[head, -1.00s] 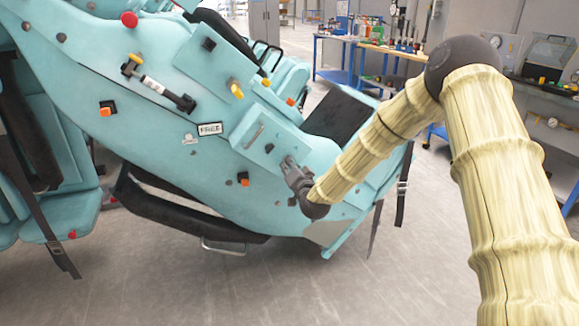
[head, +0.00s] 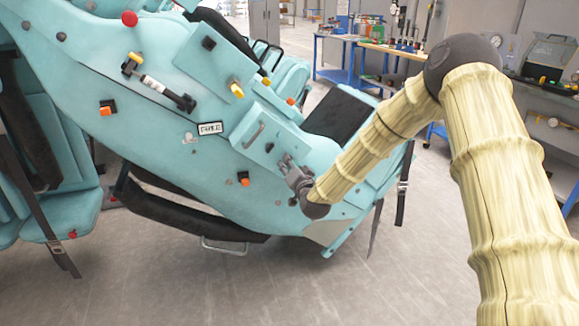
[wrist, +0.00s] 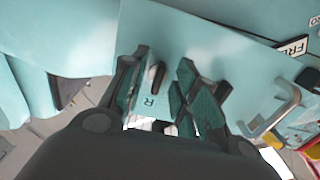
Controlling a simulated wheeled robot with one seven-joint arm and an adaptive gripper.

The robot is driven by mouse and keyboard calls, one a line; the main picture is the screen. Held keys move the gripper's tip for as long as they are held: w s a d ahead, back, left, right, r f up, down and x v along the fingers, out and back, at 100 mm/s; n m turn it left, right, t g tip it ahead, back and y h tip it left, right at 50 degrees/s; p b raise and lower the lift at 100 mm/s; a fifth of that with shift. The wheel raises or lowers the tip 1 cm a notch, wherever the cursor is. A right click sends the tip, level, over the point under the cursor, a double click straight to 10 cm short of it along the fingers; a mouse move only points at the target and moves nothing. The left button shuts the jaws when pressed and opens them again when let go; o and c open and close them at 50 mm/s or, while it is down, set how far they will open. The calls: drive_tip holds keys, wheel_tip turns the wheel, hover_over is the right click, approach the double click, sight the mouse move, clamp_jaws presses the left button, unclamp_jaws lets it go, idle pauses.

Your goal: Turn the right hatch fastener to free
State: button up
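The hatch (head: 247,152) is a turquoise panel on the side of the coaster car, with a grab handle (head: 254,135) that also shows in the wrist view (wrist: 279,112). My gripper (head: 286,161) is at the hatch's lower right end in the head view. I see gaps between knob and pads; contact cannot be told. In the head view my gripper hides the fastener.
A FREE label (head: 210,128) is on the car body left of the hatch. Orange and yellow knobs and a lever (head: 160,90) stick out of the car side. A black bar (head: 190,215) runs below. Workbenches (head: 370,48) stand behind. The floor in front is clear.

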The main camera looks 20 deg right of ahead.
drive_tip(key=s, duration=1.2)
drive_tip(key=shift+d, duration=0.25)
drive_tip(key=s+a+f+n+g+y, duration=0.1)
drive_tip(key=s+a+f+g, duration=0.15)
drive_tip(key=f, duration=0.35)
drive_tip(key=s+a+f+n+g, duration=0.1)
drive_tip(key=s+f, duration=0.2)
drive_tip(key=f, duration=0.3)
drive_tip(key=s+a+f+n+g, duration=0.3)
drive_tip(key=s+f+g, duration=0.6)
drive_tip(key=s+f, duration=1.5)
drive_tip(key=s+d+f+n+g+h, duration=0.1)
drive_tip(key=s+f+g, duration=0.15)
drive_tip(key=s, duration=0.85)
drive_tip(key=s+d+f+n+g, duration=0.1)
drive_tip(key=s+n+g, duration=0.15)
drive_tip(key=s, duration=0.85)
wheel_tip(320, 180, up, 13)
drive_tip(key=p, duration=1.3)
drive_tip(key=shift+w+r+m+h+p, duration=0.2)
drive_tip(key=shift+w+m+h+p, duration=0.1)
drive_tip(key=shift+m+p, duration=0.15)
